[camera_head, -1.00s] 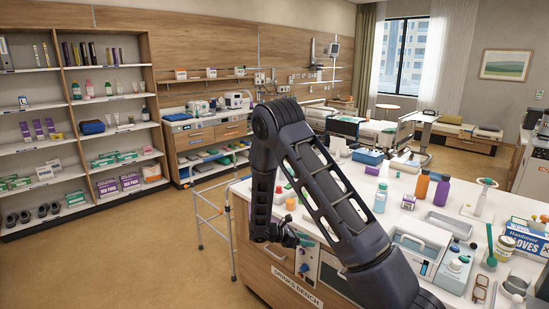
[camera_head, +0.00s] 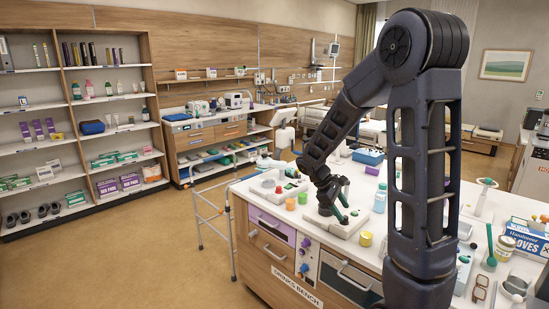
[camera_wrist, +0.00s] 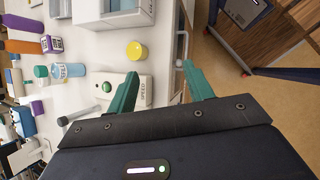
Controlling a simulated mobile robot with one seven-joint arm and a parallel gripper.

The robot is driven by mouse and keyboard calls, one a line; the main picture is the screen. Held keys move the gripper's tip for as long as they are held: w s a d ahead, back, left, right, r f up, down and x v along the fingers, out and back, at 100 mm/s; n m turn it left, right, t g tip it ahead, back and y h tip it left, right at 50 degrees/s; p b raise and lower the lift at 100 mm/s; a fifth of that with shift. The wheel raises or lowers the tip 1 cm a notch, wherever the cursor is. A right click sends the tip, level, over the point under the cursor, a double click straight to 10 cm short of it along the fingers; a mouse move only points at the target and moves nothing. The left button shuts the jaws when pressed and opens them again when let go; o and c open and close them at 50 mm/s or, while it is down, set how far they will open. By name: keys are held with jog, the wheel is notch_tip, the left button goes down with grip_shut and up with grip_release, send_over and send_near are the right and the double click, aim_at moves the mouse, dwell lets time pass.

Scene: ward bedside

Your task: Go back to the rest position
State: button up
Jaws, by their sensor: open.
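My gripper (camera_head: 338,205) is over the front part of the white bench top, its green fingers pointing down toward a pale device. In the wrist view my gripper (camera_wrist: 160,70) has its two green fingers spread wide with nothing between them. One finger overlaps the pale device marked SPEED (camera_wrist: 145,91). A yellow round container (camera_wrist: 136,51) lies beyond the fingertips, apart from them. My arm stands bent, its elbow high at the right of the head view, and hides part of the bench behind it.
The bench top (camera_head: 318,238) holds several items: the yellow container (camera_head: 365,239), a clear blue bottle (camera_head: 380,198), a blue box (camera_head: 368,156) and a glove box (camera_head: 527,238). A walking frame (camera_head: 213,222) stands at the bench's left end. Floor (camera_head: 130,260) at left is clear.

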jog(key=s+d+r+m+t+y, duration=0.2)
jog(key=s+r+m+y, duration=0.1)
jog(key=s+r+m, duration=0.2)
jog(key=s+d+r+m+t+y, duration=0.2)
jog(key=s+r+m, duration=0.4)
jog(key=s+r, duration=0.4)
jog(key=s+t+y, duration=0.1)
jog(key=s, duration=0.3)
jog(key=shift+d+t+y, duration=0.3)
jog(key=shift+y, duration=0.1)
